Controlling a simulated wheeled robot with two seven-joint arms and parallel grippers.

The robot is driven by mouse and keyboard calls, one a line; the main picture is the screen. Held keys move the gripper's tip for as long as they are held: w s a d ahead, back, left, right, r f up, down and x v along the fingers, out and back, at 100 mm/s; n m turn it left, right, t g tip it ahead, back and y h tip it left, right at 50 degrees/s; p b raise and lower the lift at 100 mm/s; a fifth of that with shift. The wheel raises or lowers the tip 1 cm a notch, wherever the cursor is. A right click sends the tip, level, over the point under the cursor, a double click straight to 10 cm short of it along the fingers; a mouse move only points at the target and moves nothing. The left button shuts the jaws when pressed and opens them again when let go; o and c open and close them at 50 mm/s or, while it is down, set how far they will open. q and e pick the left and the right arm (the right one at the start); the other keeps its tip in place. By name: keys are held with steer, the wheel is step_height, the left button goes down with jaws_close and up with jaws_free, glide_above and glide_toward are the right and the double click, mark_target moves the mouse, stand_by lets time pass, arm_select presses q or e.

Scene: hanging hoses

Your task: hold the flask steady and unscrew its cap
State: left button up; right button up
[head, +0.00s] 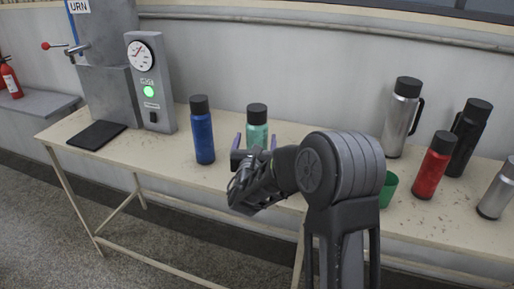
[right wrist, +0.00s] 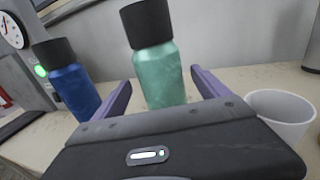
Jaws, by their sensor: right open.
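A teal flask (head: 257,133) with a black cap (head: 257,108) stands upright on the table, its lower part hidden behind my right gripper in the head view. In the right wrist view the teal flask (right wrist: 161,85) and its cap (right wrist: 146,22) are ahead of the gripper. My right gripper (head: 255,142) is open, with its purple fingers on either side of the flask body, below the cap. In the right wrist view a gap shows between each finger and the flask. My left gripper is not in view.
A blue flask (head: 203,137) stands to the left on the table (head: 330,133). A green cup (head: 388,190), a red flask (head: 432,168) and several other flasks stand to the right. A pale cup (right wrist: 283,112) is near the right finger. A gauge unit (head: 150,85) stands at left.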

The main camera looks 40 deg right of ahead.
steer(key=shift+w+d, duration=0.2)
steer(key=shift+w, duration=0.05)
steer(key=shift+w+d+r, duration=0.1)
steer(key=p+x, duration=0.2)
steer(key=x, duration=0.3)
steer(key=shift+r, duration=0.1)
stand_by(0.5)
jaws_close()
stand_by(0.7)
